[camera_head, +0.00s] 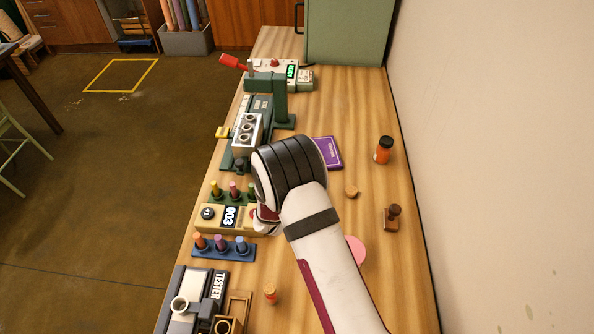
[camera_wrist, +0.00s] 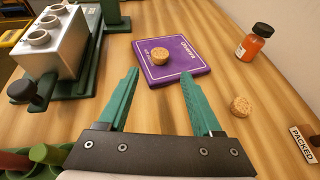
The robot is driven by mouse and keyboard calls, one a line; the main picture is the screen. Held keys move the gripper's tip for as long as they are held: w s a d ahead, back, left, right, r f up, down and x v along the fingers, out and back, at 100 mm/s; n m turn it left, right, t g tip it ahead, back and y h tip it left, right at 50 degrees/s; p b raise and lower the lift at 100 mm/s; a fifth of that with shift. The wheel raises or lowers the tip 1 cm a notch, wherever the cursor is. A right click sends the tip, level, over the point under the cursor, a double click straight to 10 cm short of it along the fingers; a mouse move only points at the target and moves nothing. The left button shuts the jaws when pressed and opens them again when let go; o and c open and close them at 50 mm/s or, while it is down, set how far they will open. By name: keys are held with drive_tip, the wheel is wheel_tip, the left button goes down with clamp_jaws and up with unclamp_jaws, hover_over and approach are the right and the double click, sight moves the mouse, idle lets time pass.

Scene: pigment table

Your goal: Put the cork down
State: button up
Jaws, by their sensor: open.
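A round cork (camera_wrist: 160,54) rests on the purple mat (camera_wrist: 190,69) in the wrist view. My gripper (camera_wrist: 158,74) is open, with its green fingers apart and nothing between them; the fingertips point toward the mat's near side, and the cork lies beyond them. A second cork (camera_wrist: 240,106) lies on the bare wood right of the right finger; it also shows in the head view (camera_head: 352,191). In the head view my arm covers part of the purple mat (camera_head: 333,154), and the cork on it is hidden.
An orange bottle with a black cap (camera_wrist: 254,42) stands right of the mat. A metal block with cups (camera_wrist: 48,45) stands at left. A wooden stamp (camera_head: 392,218) is near the wall side. Bare wood lies between the mat and bottle.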

drive_tip(key=shift+v, duration=1.15)
drive_tip(key=s+d+r+m+g+h, duration=0.4)
drive_tip(key=s+d+r+m, duration=0.25)
drive_tip(key=d+m, duration=0.35)
drive_tip(key=s+d+r+m+g+h, duration=0.3)
drive_tip(key=s+d+r+m+h, duration=0.15)
drive_tip(key=d+r+m, duration=0.5)
drive_tip(key=s+d+m+g+y, duration=0.3)
drive_tip(key=s+m+g+y, duration=0.35)
drive_tip(key=s+m, duration=0.95)
drive_tip(key=s+a+m+y, duration=0.4)
drive_tip(key=s+a+y, duration=0.2)
drive_tip(key=s+a, duration=0.5)
drive_tip(key=shift+s+a, duration=0.15)
drive_tip(key=shift+a, duration=0.05)
drive_tip(key=shift+f, duration=0.1)
